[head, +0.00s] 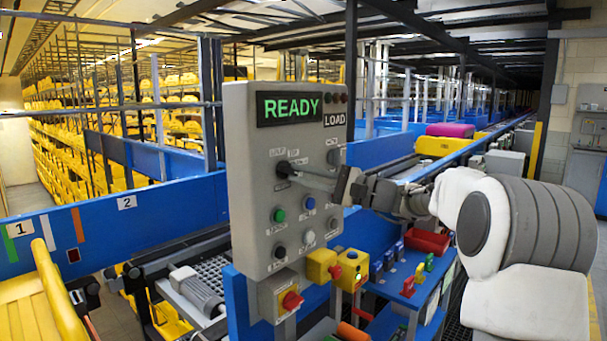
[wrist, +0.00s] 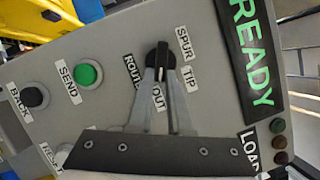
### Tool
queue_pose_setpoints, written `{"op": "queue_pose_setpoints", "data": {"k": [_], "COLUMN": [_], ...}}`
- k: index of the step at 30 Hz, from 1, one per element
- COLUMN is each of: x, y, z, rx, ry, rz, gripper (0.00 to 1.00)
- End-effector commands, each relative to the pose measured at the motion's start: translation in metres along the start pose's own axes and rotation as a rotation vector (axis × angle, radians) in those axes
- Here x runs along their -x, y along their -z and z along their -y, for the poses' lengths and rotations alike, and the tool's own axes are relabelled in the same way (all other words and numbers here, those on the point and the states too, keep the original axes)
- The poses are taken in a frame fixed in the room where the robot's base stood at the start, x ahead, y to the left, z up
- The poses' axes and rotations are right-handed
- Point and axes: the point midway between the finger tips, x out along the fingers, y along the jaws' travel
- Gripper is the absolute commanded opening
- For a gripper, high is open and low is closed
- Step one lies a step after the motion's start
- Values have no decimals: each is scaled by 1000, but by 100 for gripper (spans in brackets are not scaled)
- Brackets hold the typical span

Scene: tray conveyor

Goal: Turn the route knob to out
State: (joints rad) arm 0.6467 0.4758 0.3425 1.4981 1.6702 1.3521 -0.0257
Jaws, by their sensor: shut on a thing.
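The route knob (wrist: 161,48) is black and sits on the grey control panel (head: 247,215). In the wrist view the labels SPUR (wrist: 183,44) and TIP (wrist: 189,76) lie to its right, and OUT (wrist: 158,98) lies below it. ROUTE is partly hidden by a finger. My gripper (wrist: 160,76) is shut on the knob, with one finger on each side of its bar. The knob's bar runs nearly up and down in the wrist view, one end toward OUT. I cannot tell surely which end is its pointer. In the head view my gripper (head: 297,174) reaches the knob from the right.
The lit display (head: 289,107) reads READY. A green SEND button (wrist: 88,75) and a black BACK button (wrist: 36,95) are near the knob. A red-and-yellow switch (head: 291,300) hangs under the panel. A shelf with a red bin (head: 427,241) stands to the right, below my arm.

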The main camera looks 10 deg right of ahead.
Motion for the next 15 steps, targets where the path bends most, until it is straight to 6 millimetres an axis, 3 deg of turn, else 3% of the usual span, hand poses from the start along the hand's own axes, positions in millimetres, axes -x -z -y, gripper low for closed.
{"op": "queue_pose_setpoints", "data": {"k": [15], "x": [-3], "y": [-3], "z": [-2], "rx": [-101], "ry": [42], "rz": [7], "gripper": [0]}}
